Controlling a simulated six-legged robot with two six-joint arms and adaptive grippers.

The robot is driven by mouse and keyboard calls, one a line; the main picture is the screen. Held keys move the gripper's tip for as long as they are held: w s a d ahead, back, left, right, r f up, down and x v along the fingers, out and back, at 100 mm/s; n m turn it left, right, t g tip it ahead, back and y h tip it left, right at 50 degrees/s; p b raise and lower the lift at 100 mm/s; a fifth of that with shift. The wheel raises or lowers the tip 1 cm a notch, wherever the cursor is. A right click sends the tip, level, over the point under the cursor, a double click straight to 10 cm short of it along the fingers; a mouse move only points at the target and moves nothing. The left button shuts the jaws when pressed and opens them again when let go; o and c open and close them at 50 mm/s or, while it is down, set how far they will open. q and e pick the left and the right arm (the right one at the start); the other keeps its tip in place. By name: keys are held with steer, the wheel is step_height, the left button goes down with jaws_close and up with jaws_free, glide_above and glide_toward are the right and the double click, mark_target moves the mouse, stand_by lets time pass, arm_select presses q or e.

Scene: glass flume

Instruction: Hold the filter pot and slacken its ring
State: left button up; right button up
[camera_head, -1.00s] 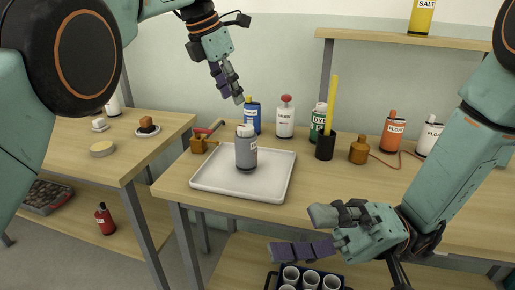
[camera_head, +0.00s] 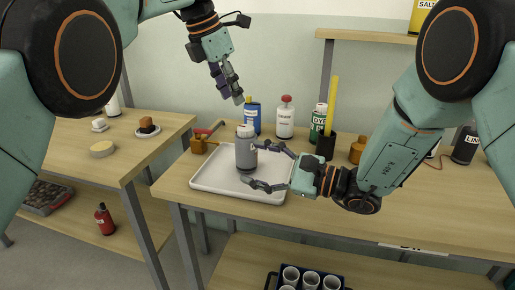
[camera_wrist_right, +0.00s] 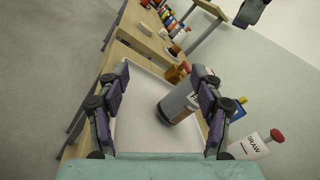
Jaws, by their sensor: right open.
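The filter pot (camera_head: 246,155) is a grey cylinder with a pale top. It stands upright on the white tray (camera_head: 212,184). My right gripper (camera_head: 252,164) is open beside the pot, reaching in from the right. In the right wrist view, the pot (camera_wrist_right: 177,104) shows between the spread fingers of this gripper (camera_wrist_right: 161,70), nearer the right-hand one. Whether a finger touches it is unclear. My left gripper (camera_head: 231,88) hangs above and behind the pot, apart from it. Its fingers overlap in view, so their opening is unclear.
Behind the tray stand a blue bottle (camera_head: 252,117), a white bottle with a red cap (camera_head: 285,120), a green bottle (camera_head: 318,123) and a dark cup (camera_head: 326,146) with a yellow stick. A brass-coloured fitting with a red handle (camera_head: 199,145) lies at the tray's back left.

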mark_target(236, 138)
steer(key=w+m+t+h, duration=0.1)
steer(key=w+m, duration=0.1)
steer(key=m, duration=0.1)
steer(key=w+m+t+h, duration=0.1)
steer(key=w+m+t, duration=0.1)
steer(key=w+m, duration=0.1)
steer(key=w+f+m+t+h, duration=0.1)
steer(key=w+m, duration=0.2)
steer(key=m, duration=0.1)
steer(key=shift+w+d+f, duration=0.1)
steer(key=shift+w+d, duration=0.1)
steer(key=shift+w, duration=0.05)
steer(key=shift+w+a+f+m+t, duration=0.15)
steer(key=shift+w+f+m+t, duration=0.15)
steer(key=shift+m, duration=0.4)
steer(key=shift+x, duration=3.8)
steer(key=shift+w, duration=0.1)
steer(key=shift+c, duration=0.3)
steer(key=c, duration=1.3)
arm_select(q)
steer(key=shift+o, duration=0.5)
